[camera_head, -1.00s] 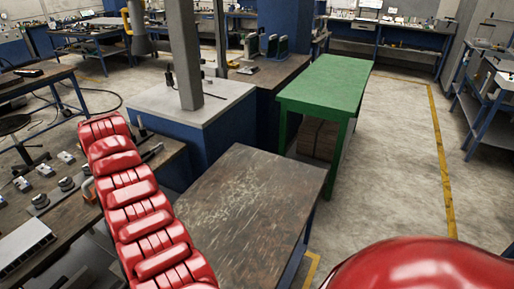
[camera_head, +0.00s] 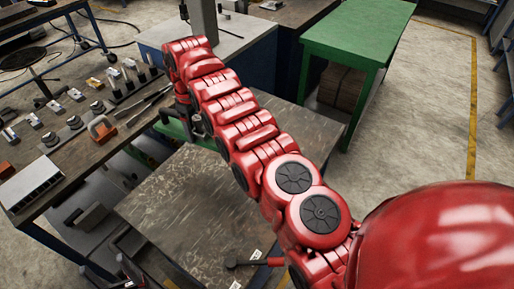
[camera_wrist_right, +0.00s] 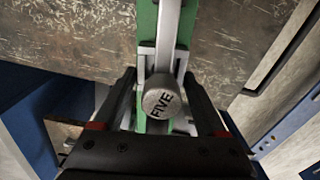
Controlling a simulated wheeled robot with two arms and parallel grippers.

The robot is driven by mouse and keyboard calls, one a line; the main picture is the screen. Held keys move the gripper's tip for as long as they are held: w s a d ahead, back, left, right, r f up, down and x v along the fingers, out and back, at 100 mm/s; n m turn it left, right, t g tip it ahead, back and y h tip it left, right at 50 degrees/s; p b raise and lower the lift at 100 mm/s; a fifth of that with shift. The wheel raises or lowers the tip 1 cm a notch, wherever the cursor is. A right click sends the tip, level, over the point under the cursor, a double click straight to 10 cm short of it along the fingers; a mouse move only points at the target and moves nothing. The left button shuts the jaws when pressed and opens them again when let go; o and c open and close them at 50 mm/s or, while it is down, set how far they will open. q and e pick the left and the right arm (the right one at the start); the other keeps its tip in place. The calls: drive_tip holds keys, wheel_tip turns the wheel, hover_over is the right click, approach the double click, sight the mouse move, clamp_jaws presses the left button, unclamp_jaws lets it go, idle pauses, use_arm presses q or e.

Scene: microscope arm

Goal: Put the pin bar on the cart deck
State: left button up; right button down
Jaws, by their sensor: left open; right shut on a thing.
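The pin bar (camera_head: 174,131), which I take to be the long green bar, lies crosswise at the far-left edge of a scratched brown deck (camera_head: 175,205). My right gripper (camera_head: 197,124) is at the bar, partly hidden by my red arm. In the right wrist view my right gripper (camera_wrist_right: 163,108) is shut on the bar, with a steel round end marked FIVE (camera_wrist_right: 162,104) between its fingers. The green bar (camera_wrist_right: 146,25) runs away from the gripper over the scratched deck (camera_wrist_right: 75,40). Whether the bar touches the deck is unclear.
A green table (camera_head: 355,35) stands behind at the right.

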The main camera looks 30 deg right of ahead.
drive_tip(key=shift+d, duration=0.2)
drive_tip(key=shift+a+f, duration=0.15)
drive_tip(key=shift+f+n, duration=0.2)
drive_tip(key=shift+n, duration=0.3)
drive_tip(key=shift+d+f, duration=0.1)
drive_tip(key=shift+d, duration=0.2)
drive_tip(key=shift+w+f+n, duration=0.1)
drive_tip(key=shift+f+n, duration=0.25)
drive_tip(key=shift+n, duration=0.05)
drive_tip(key=shift+w+d+f+n, duration=0.1)
drive_tip(key=shift+d+f+n, duration=0.1)
drive_tip(key=shift+n, duration=0.1)
drive_tip(key=shift+d+f+n, duration=0.2)
drive_tip(key=shift+f+n, duration=0.05)
drive_tip(key=shift+n, duration=0.05)
drive_tip(key=shift+d+f+n, duration=0.1)
drive_tip(key=shift+f+n, duration=0.1)
drive_tip(key=shift+n, duration=0.1)
